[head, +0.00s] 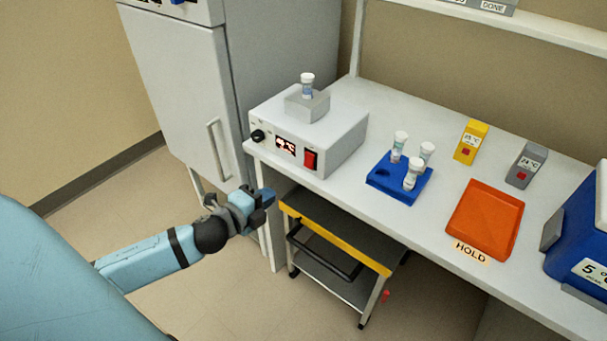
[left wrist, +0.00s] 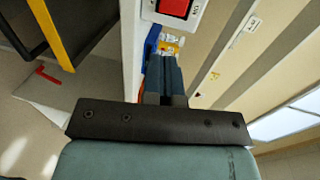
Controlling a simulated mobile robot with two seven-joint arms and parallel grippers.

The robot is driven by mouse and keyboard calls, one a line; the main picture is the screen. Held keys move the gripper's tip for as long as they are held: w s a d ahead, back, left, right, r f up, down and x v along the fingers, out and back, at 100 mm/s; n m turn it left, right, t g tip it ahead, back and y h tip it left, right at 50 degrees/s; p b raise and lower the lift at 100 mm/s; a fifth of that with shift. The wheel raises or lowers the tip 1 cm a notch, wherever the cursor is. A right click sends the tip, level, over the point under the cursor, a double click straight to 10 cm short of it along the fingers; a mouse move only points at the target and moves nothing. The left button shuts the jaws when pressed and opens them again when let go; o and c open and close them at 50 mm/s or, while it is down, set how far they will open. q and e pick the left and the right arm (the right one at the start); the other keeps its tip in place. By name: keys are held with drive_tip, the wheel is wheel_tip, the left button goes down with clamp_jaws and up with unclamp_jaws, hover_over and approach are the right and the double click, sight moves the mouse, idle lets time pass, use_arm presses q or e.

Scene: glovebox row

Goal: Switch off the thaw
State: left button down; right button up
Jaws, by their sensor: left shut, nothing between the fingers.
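The thaw unit (head: 325,135) is a white box at the left end of the bench. Its front has a black knob (head: 257,136), a small lit display (head: 286,146) and a red rocker switch (head: 311,159). A capped vial (head: 307,85) stands in the grey block on top. My left gripper (head: 265,197) is shut and empty, in front of and below the bench's front edge, lower left of the switch. In the left wrist view the red switch (left wrist: 175,8) shows at the top, beyond the shut fingers (left wrist: 165,75), apart from them. My right gripper is not in view.
A blue rack (head: 400,183) with several vials, yellow (head: 470,142) and grey (head: 525,166) timers, an orange tray (head: 485,218) and a blue cooler (head: 585,235) stand to the right. A cart (head: 335,245) is under the bench. A tall white cabinet (head: 180,90) stands left.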

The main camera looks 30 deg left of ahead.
use_arm(q)
drive_tip(key=p, duration=0.1)
approach(309, 161)
drive_tip(key=w+f, duration=0.4)
drive_tip(key=w, duration=0.3)
drive_tip(key=shift+d, duration=0.45)
drive_tip(key=shift+s, duration=0.1)
